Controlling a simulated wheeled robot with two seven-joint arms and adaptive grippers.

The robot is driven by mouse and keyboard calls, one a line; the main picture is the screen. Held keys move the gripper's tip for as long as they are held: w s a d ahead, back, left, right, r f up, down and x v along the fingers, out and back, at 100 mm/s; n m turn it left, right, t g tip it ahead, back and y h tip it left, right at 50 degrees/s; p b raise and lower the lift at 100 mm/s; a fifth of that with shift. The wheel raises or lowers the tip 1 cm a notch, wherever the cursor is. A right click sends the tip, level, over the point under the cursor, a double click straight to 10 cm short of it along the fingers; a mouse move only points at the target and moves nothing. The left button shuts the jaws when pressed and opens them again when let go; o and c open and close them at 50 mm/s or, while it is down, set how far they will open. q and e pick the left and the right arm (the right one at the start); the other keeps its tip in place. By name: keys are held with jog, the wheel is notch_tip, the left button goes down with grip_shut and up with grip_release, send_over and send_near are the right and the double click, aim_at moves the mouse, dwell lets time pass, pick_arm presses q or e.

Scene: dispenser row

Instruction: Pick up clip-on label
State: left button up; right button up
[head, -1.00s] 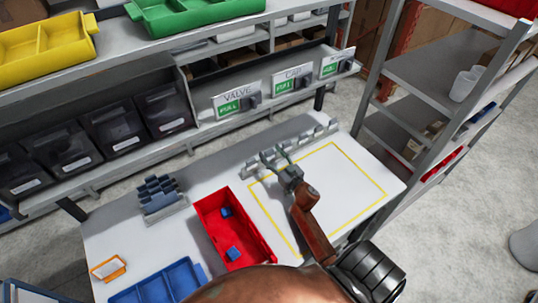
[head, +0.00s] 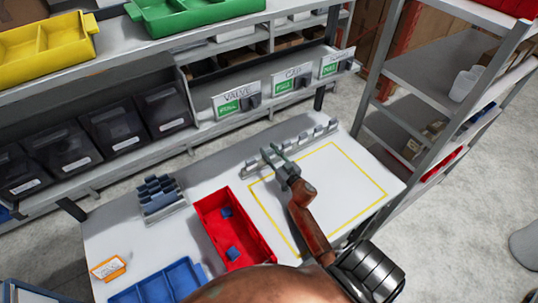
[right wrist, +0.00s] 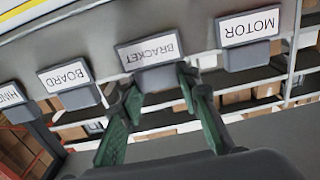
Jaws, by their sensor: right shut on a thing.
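Clip-on labels hang in a row in the right wrist view, each a white card on a grey clip. They read BRACKET (right wrist: 150,51), MOTOR (right wrist: 248,28) and BOARD (right wrist: 64,77), with a partly cut-off one (right wrist: 10,95) at the left edge. My right gripper (right wrist: 157,82) is shut on the grey clip of the BRACKET label, one green-padded finger on each side. In the head view my right gripper (head: 273,153) is at the grey rail (head: 258,167) along the table's back edge. The held label is too small to make out there. My left gripper is not in view.
A yellow-outlined area (head: 335,200) on the white table is bare. To its left stand a red bin (head: 208,222) with blue pieces, a grey stepped rack (head: 160,195) and a blue tray (head: 160,284). Shelf dispensers carry VALVE (head: 236,100) and CAP (head: 291,78) signs.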

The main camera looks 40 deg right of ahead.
aim_at(269, 151)
jog(key=shift+r, duration=0.45)
notch_tip(269, 151, up, 2)
jog(key=shift+r, duration=0.15)
jog(key=s+r+p, duration=0.1)
jog(key=s+r, duration=0.9)
jog(key=s, duration=0.4)
jog(key=shift+d, duration=0.2)
jog(key=shift+f, duration=0.1)
